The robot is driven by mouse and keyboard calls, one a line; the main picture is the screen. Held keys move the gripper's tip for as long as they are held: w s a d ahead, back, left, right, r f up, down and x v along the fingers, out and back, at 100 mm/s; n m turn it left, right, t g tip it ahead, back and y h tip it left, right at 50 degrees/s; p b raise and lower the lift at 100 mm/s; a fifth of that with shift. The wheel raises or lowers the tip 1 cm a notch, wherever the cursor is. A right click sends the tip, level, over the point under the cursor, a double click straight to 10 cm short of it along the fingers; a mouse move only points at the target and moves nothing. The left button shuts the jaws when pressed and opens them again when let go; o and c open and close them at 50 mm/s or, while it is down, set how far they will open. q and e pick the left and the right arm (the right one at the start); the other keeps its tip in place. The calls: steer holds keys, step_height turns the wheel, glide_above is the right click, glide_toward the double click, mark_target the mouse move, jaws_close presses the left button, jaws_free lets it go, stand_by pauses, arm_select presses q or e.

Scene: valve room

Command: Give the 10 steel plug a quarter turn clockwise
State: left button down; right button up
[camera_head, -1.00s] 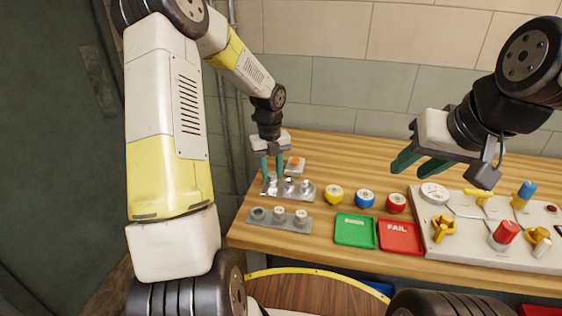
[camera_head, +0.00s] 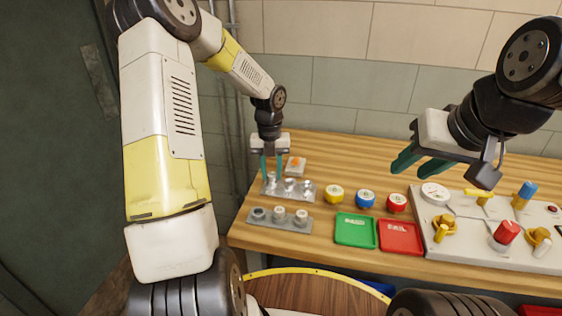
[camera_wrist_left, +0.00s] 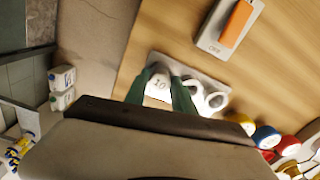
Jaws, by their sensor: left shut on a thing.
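The steel plug marked 10 (camera_wrist_left: 160,85) sits between the fingers of my left gripper (camera_wrist_left: 160,92) in the left wrist view. It is at the left end of the rear steel holder (camera_head: 305,197). My left gripper (camera_head: 271,182) points down there in the head view and is shut on the plug; its fingers partly hide it. Other steel pieces stand to the right in the same holder. My right gripper (camera_head: 421,166) is open and empty above the table, left of the valve panel.
A front grey holder (camera_head: 264,223) carries several plugs. Yellow (camera_head: 334,195), blue (camera_head: 365,199) and red (camera_head: 397,203) round pieces stand to the right. Green (camera_head: 355,230) and red FAIL (camera_head: 400,237) trays lie in front. A valve panel (camera_head: 470,245) fills the right. An orange-topped block (camera_head: 295,166) lies behind.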

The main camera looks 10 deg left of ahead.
arm_select(q)
steer(key=shift+s+f, duration=0.1)
steer(key=shift+f, duration=0.05)
stand_by(0.4)
steer(key=shift+d+m, duration=0.2)
steer(key=shift+m, duration=1.3)
steer(key=m, duration=0.3)
steer(key=shift+w, duration=0.2)
steer(key=c, duration=1)
jaws_free()
steer(key=shift+a, duration=0.1)
steer(key=shift+o, duration=0.2)
steer(key=shift+a, duration=0.1)
